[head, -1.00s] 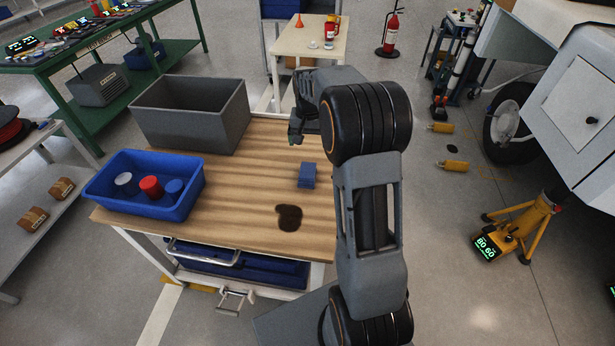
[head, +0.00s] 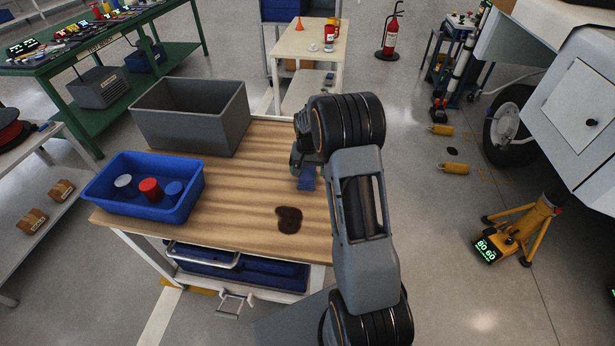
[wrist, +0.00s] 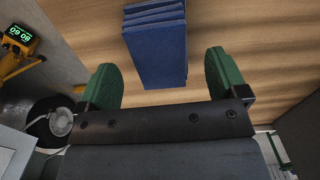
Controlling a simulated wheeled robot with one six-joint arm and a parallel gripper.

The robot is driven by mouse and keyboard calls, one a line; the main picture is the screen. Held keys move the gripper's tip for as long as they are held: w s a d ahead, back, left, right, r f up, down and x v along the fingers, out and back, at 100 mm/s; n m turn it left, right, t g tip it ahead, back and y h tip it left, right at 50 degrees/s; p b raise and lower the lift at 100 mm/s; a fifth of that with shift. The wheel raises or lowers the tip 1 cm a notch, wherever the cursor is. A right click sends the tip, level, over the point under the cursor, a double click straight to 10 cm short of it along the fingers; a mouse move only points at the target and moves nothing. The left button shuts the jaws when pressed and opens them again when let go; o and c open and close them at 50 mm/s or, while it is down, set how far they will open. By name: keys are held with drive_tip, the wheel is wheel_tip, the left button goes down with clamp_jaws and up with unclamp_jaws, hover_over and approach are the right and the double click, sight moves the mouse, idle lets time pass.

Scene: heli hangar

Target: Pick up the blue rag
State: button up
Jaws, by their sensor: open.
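The blue rag (head: 307,178) is a small folded stack lying on the wooden top of the workbench (head: 230,195), near its right side. In the wrist view the rag (wrist: 155,45) shows its folded layers and lies just past the fingertips, between their lines. My gripper (wrist: 163,75) is open with its two green fingers apart, and nothing is between them. In the head view my gripper (head: 296,160) is low over the bench at the rag's far side, partly hidden by my arm. I cannot tell the exact height gap to the rag.
A blue bin (head: 150,208) with several cans and lids stands at the bench's left. A grey open crate (head: 190,130) stands behind it. A dark brown stain (head: 289,219) marks the wood in front of the rag. The bench middle is clear.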

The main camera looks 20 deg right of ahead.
drive_tip(key=shift+f, duration=1.3)
drive_tip(key=c, duration=1)
drive_tip(key=shift+r, duration=0.1)
